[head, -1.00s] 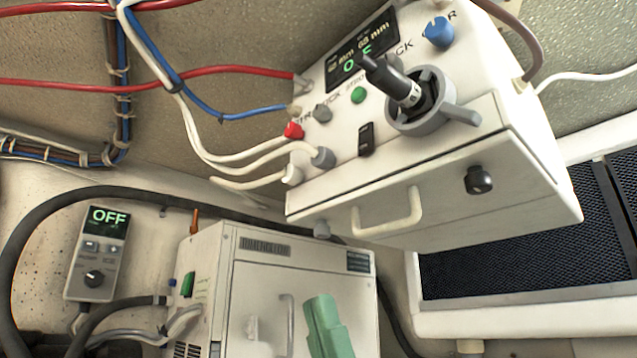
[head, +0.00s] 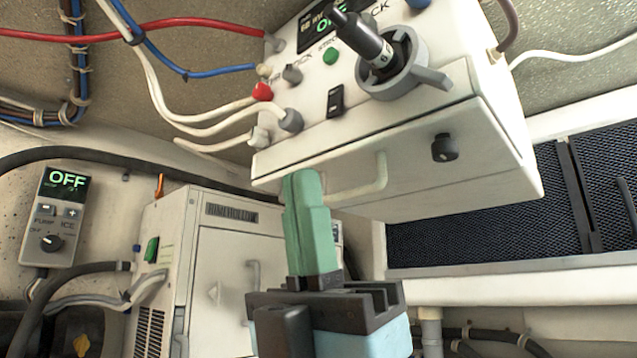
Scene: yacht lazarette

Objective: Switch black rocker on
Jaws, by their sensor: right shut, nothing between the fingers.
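The black rocker (head: 335,101) is a small upright switch on the front panel of the white control box (head: 290,135), between a grey connector and the large lever. My right gripper (head: 300,178) is shut and empty, with green fingers pointing up. Its tips lie below and a little left of the rocker in the picture, overlapping the lower edge of the box near the drawer handle. They look apart from the rocker; whether they touch the box is unclear. My left gripper is not in view.
A black lever (head: 362,38) in a grey ring stands out right of the rocker. A pale drawer handle (head: 375,178) sticks out below. A small OFF-display controller (head: 55,215) hangs at left.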

